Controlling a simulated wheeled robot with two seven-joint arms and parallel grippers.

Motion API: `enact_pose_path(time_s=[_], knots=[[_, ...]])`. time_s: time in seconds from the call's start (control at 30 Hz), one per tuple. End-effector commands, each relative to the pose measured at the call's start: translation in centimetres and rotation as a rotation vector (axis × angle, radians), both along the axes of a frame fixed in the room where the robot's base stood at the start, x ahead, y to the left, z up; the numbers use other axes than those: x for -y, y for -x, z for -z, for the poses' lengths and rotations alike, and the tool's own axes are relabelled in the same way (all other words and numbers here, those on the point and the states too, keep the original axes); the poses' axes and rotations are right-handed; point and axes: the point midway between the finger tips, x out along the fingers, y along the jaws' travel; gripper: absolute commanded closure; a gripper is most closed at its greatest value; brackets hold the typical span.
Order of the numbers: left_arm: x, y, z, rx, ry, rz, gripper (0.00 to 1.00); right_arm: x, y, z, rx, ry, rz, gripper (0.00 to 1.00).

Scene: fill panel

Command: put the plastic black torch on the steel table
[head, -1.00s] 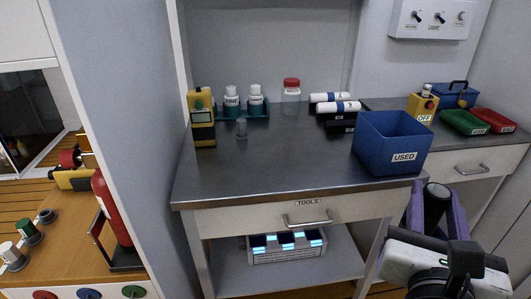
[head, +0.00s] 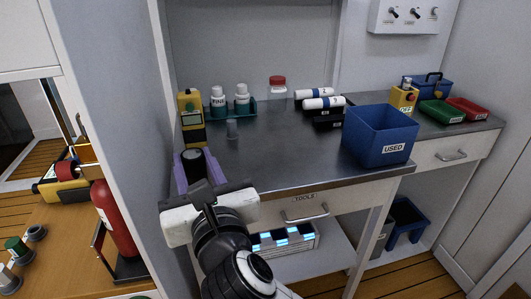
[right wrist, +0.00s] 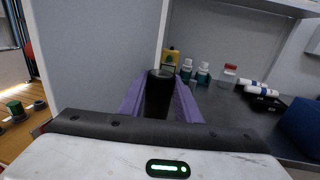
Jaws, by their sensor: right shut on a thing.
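The black torch (right wrist: 160,95) is upright between the purple fingers of my right gripper (right wrist: 161,100), which is shut on it. In the head view the torch (head: 193,155) and my right gripper (head: 196,168) are at the left front corner of the steel table (head: 285,155). The torch's lower part is hidden by the gripper, so I cannot tell whether it touches the table. My left gripper is not in view.
A yellow device (head: 191,118) and a small grey cylinder (head: 232,129) stand just behind the gripper. A teal rack with white bottles (head: 242,98) is at the back. A blue USED bin (head: 381,138) is at the right. The table's middle is clear.

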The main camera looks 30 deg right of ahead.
Motion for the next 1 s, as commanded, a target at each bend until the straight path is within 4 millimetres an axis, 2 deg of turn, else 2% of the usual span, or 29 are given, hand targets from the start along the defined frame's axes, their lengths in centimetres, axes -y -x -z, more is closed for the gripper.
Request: enact_pose_path(time_s=[0.03, 0.17, 0.3, 0.4, 0.5, 0.6, 0.7, 0.77, 1.0], knots=[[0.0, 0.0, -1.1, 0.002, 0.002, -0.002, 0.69, 1.7, -1.5, -1.1, 0.006, 0.004, 0.04, 1.0], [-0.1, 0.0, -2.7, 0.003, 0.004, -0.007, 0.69, 7.4, -5.8, -2.5, 0.007, 0.006, 0.163, 1.0], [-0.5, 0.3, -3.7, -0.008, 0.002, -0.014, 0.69, 14.9, -9.9, -4.4, 0.007, 0.003, 0.302, 1.0], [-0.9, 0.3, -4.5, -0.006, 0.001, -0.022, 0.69, 20.2, -11.8, -5.7, 0.006, 0.003, 0.392, 1.0], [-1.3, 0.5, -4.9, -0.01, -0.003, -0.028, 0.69, 24.7, -12.9, -6.8, 0.006, 0.002, 0.464, 1.0], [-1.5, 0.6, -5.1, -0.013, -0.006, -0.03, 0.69, 27.9, -13.4, -7.5, 0.006, 0.002, 0.515, 1.0], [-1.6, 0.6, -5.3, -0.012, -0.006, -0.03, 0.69, 29.8, -13.7, -7.8, 0.006, 0.0, 0.544, 1.0], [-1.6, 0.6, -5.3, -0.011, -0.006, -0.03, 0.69, 30.4, -13.8, -7.5, 0.005, 0.002, 0.552, 1.0], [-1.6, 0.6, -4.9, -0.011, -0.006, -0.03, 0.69, 30.7, -13.8, -3.6, 0.002, 0.004, 0.557, 1.0]])
